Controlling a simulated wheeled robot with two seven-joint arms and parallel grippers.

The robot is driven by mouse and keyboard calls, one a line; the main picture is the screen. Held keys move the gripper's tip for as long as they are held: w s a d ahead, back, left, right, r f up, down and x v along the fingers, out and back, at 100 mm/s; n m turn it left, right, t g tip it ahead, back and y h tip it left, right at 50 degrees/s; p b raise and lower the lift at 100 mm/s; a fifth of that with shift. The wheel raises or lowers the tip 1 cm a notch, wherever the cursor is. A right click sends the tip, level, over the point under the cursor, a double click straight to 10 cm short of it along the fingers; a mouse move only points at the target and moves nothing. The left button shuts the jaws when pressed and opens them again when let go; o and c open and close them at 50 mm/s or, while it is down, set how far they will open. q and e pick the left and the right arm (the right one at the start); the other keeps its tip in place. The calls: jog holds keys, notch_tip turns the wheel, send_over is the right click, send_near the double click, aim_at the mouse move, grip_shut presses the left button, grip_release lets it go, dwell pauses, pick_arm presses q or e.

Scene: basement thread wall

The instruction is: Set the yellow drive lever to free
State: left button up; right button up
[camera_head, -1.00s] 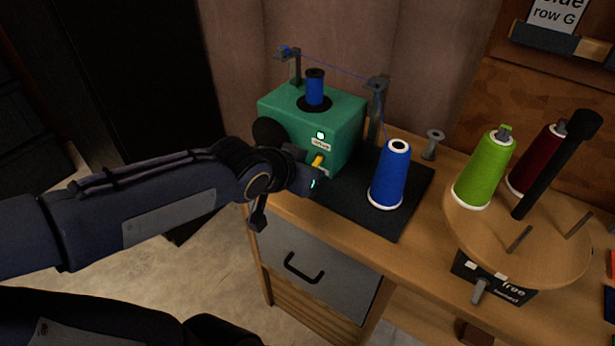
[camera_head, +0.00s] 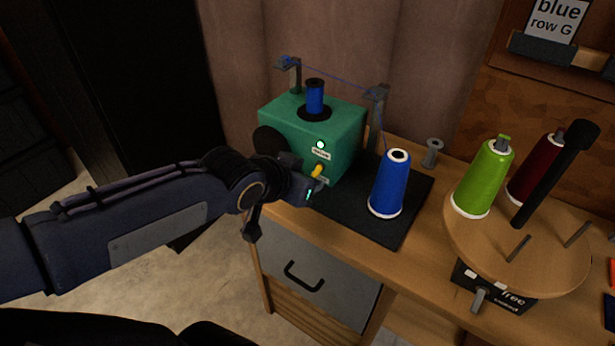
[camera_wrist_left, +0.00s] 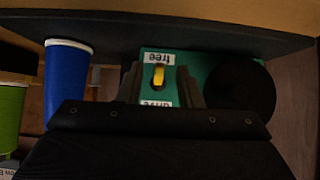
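The green winder box (camera_head: 342,128) stands on a dark mat at the back of the bench. Its yellow lever (camera_head: 317,171) sticks out of the front face, below a small white label and a lit round lamp. In the left wrist view the yellow lever (camera_wrist_left: 158,75) sits between a "free" label (camera_wrist_left: 158,58) and a "drive" label (camera_wrist_left: 157,104), both upside down, and looks closer to "free". My left gripper (camera_head: 306,181) is at the front face. In the wrist view its fingers (camera_wrist_left: 159,88) stand open either side of the lever, with gaps. My right gripper is out of view.
A blue thread cone (camera_head: 390,185) stands on the mat (camera_head: 400,225), right of the box. A round wooden turntable (camera_head: 490,235) holds green (camera_head: 484,178) and dark red (camera_head: 536,165) cones, with its own grey lever (camera_head: 479,299) below. A grey drawer (camera_head: 325,275) is under the bench.

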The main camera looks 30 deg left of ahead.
pick_arm(q)
jog(key=p+v, duration=0.1)
jog(key=v, duration=0.5)
jog(key=shift+s, duration=0.1)
dwell(0.3)
jog(key=s+d+f+n+g+h, duration=0.2)
jog(key=s+d+f+g+h, duration=0.15)
jog(key=s+f, duration=0.45)
notch_tip(320, 180, up, 18)
jog(key=s+d+g+p, duration=0.1)
jog(key=s+p, duration=0.1)
jog(key=p, duration=1.6)
jog(key=shift+r, duration=0.15)
